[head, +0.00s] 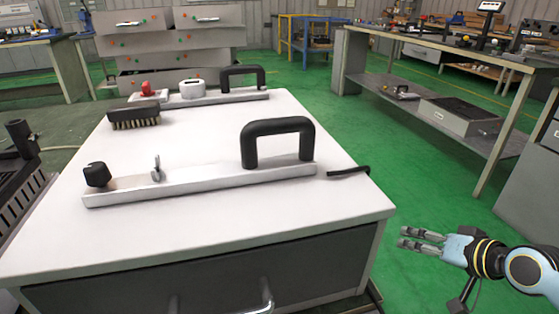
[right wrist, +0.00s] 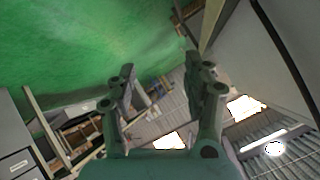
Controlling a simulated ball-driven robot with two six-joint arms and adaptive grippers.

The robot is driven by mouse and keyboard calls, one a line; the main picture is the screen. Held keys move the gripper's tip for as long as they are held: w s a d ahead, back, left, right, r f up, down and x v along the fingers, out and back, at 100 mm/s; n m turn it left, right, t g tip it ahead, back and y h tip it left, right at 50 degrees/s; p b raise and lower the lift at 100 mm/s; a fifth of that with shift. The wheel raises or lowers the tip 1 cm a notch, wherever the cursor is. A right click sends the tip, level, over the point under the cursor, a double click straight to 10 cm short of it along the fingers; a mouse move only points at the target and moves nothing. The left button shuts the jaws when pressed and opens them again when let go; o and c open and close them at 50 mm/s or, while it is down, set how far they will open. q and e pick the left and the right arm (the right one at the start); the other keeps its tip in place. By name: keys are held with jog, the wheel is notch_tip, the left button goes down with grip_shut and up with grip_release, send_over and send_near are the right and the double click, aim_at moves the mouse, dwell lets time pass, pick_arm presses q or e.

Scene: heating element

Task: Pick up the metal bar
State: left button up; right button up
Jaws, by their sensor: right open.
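A flat pale metal bar (head: 210,182) lies along the near part of the white tabletop in the head view. It carries a black arched handle (head: 278,128) near its right end, a small metal upright and a black knob (head: 97,174) at its left end. A second similar bar (head: 225,98) with a black handle lies further back. My right gripper (head: 403,238) is right of the table's near right corner, over the green floor, apart from both bars. In the right wrist view its fingers (right wrist: 163,80) are spread with nothing between them. My left gripper is not in view.
The white table (head: 250,225) has a drawer front below its near edge. A black brush (head: 134,116) lies at its left, and a thin black rod (head: 346,171) lies near its right edge. A workbench (head: 440,52) stands at the right, with open green floor between.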

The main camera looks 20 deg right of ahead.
jog(key=w+a+r+t+y, duration=0.1)
jog(key=w+a+r+y, duration=0.1)
jog(key=a+r, duration=0.5)
jog(key=w+a+r+t+y, duration=0.1)
jog(key=a+r+y, duration=0.15)
jog(key=r, duration=0.85)
jog(key=m+y, duration=0.4)
jog(key=m, duration=0.1)
send_near(291, 128)
jog(key=shift+w+d+f+g, duration=0.1)
jog(key=shift+g, duration=0.2)
jog(key=shift+w+m+y, duration=0.15)
jog(key=shift+m+y, duration=0.1)
jog(key=shift+m, duration=0.05)
jog(key=x, duration=1.1)
jog(key=shift+w+a, duration=0.3)
jog(key=shift+c, duration=0.3)
grip_shut()
